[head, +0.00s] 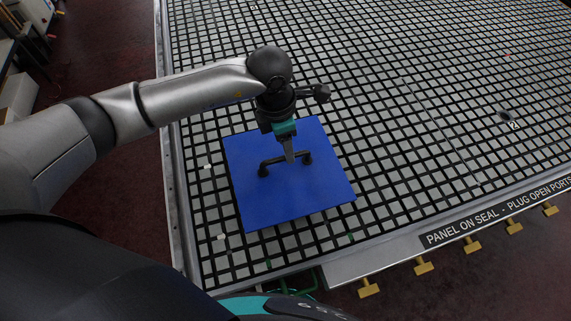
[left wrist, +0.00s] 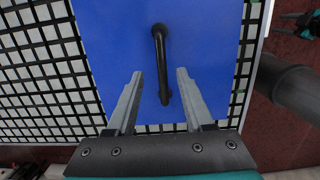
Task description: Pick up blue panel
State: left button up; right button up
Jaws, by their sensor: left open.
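The blue panel (head: 290,198) lies flat on the gridded table at its near left part. A black bar handle (head: 276,161) stands up from its middle. My left gripper (head: 290,158) points down over the handle. In the left wrist view the blue panel (left wrist: 205,40) fills the middle, and the black handle (left wrist: 160,60) runs lengthwise between the two grey fingers of my left gripper (left wrist: 160,80). The fingers are apart, with a gap on both sides of the handle. How far the fingertips reach down is hard to tell.
The vacuum grid table (head: 440,130) is mostly clear to the right and behind the panel. A small dark item (head: 504,116) lies far right. Yellow plugs (head: 424,267) line the front edge below a lettered strip (head: 495,212). Dark red floor lies left.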

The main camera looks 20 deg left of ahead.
pick_arm(q)
jog(key=shift+s+f, duration=0.1)
jog(key=shift+f, duration=2.25)
grip_shut()
jog(key=shift+r, duration=0.15)
